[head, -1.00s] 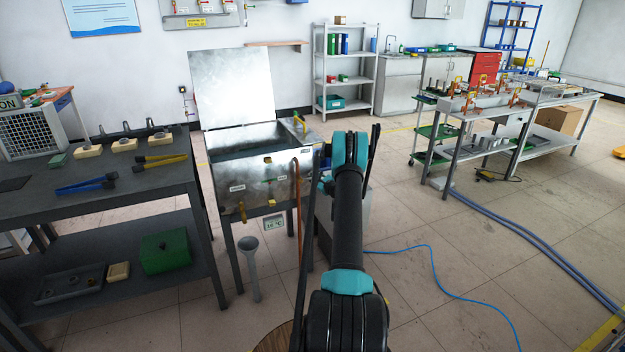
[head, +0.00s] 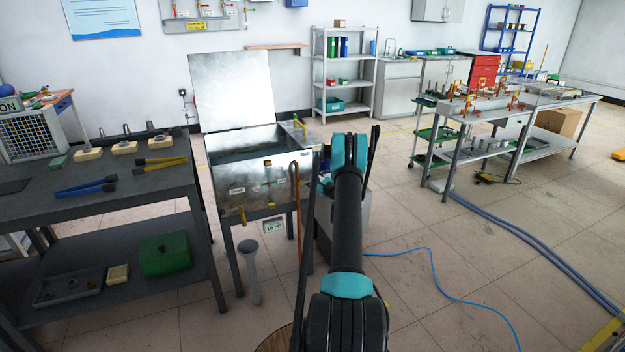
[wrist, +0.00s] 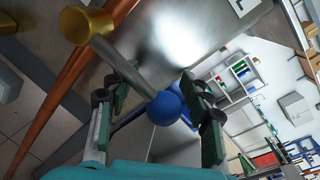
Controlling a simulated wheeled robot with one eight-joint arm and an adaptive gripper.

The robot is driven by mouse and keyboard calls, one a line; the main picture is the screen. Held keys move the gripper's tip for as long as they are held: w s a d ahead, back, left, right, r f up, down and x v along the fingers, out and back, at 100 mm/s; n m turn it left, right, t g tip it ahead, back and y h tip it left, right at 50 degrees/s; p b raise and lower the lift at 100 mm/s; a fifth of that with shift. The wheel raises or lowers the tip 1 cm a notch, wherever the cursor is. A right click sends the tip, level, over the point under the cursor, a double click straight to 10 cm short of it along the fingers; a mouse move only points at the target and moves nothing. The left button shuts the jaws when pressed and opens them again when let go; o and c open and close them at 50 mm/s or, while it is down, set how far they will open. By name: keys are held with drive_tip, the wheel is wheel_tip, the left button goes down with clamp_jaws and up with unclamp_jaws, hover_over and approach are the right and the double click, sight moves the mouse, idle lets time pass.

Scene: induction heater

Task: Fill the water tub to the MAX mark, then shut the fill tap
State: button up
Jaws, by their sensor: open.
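The metal water tub (head: 246,186) stands on legs left of centre in the head view, its lid (head: 233,90) raised. Dark water (head: 245,150) shows inside, but I cannot read its level or a MAX mark. In the wrist view, a metal rod with a brass-coloured end (wrist: 85,24) runs down to a blue ball (wrist: 166,108), which looks like the tap handle. My gripper (wrist: 150,92) is open, with its fingers on either side of the ball; I cannot tell if they touch it.
A copper-coloured pipe (head: 296,215) runs down the tub's right side. A dark bench (head: 110,205) with tongs stands left. A blue hose (head: 435,280) lies on the floor at right. A small display (head: 274,227) hangs below the tub.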

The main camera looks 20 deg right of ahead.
drive_tip(key=s+d+r, duration=0.1)
drive_tip(key=s+d, duration=0.1)
drive_tip(key=s, duration=0.9)
drive_tip(key=shift+s, duration=0.4)
